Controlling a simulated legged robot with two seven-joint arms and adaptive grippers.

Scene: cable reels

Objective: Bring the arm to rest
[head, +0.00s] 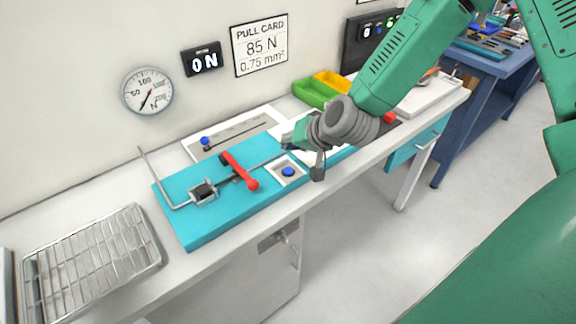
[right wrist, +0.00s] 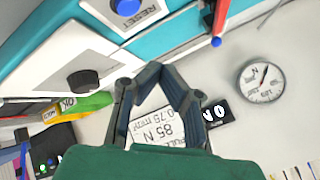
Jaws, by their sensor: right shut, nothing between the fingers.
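My right gripper (head: 288,140) hangs over the back right part of a teal board on the bench. My green forearm comes in from the upper right. In the right wrist view the dark fingers (right wrist: 157,72) meet at their tips, with nothing between them. The teal board (head: 185,228) carries a red lever (head: 240,171), a small metal clamp with a bent rod, and a blue button (head: 288,172) on a white plate. The button, marked RESET, also shows in the right wrist view (right wrist: 126,7). My left gripper is not in view.
A wire rack (head: 92,262) lies at the bench's left. Green (head: 314,93) and yellow bins stand behind my arm. The wall holds a round gauge (head: 147,92), a display (head: 201,60) reading 0 N and a pull card (head: 259,45). A blue table stands at the right; the floor between is clear.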

